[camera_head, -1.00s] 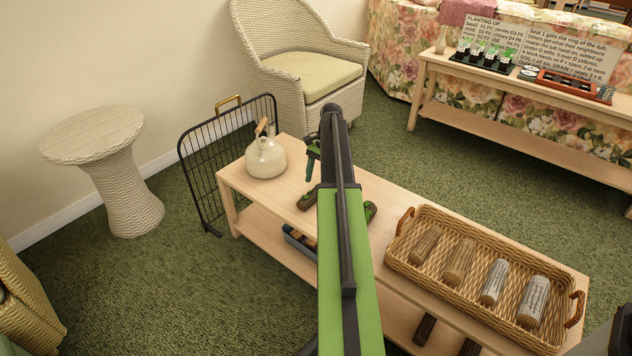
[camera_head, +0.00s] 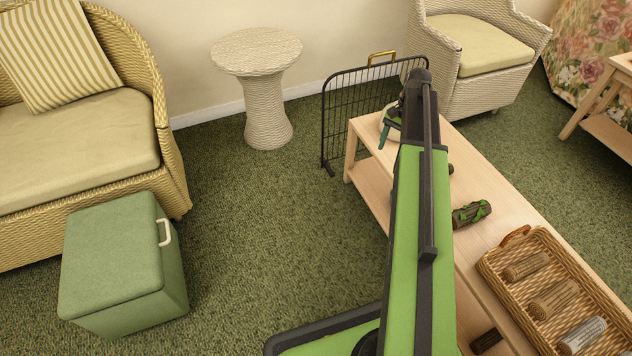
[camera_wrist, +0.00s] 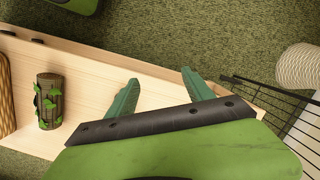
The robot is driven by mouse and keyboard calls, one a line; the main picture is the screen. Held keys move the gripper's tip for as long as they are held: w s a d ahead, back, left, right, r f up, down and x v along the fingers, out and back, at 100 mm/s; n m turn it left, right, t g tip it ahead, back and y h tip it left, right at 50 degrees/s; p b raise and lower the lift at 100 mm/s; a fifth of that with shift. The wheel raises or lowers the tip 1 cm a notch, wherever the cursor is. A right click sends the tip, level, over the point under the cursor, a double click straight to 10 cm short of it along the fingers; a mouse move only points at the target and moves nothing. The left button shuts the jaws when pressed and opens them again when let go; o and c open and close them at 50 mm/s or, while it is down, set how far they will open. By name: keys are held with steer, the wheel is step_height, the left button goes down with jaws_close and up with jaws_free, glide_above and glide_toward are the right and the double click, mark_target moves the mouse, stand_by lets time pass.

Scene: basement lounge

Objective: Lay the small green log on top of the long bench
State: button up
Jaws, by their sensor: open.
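A dark brown log wrapped in green leaves (camera_head: 471,213) lies on the low light-wood table (camera_head: 500,208), beside the wicker tray. It also shows in the wrist view (camera_wrist: 49,101), left of my gripper. A bit of another dark piece (camera_head: 450,168) peeks out behind my arm; I cannot tell its size. A second wooden table, a long bench shape (camera_head: 600,100), is cut off at the right edge. My gripper (camera_wrist: 158,76) is open and empty over the low table's far end; its green fingers also show in the head view (camera_head: 386,134).
A wicker tray (camera_head: 492,268) holds several brown and grey logs. A black wire screen (camera_head: 343,112) stands by the table's far end. A green box stool (camera_head: 115,260) and wicker sofa are left; carpet between is clear.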

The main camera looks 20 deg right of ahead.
steer(key=s+a+n, duration=0.2)
steer(key=a+n, duration=0.1)
steer(key=a, duration=0.7)
steer(key=s+a+n+h, duration=0.1)
steer(key=a+n, duration=0.3)
steer(key=a, duration=0.7)
steer(key=s+a+n+h, duration=0.1)
steer(key=s+a+n, duration=0.3)
steer(key=a, duration=0.6)
steer(key=shift+a+f+t, duration=0.2)
steer(key=shift+t, duration=0.2)
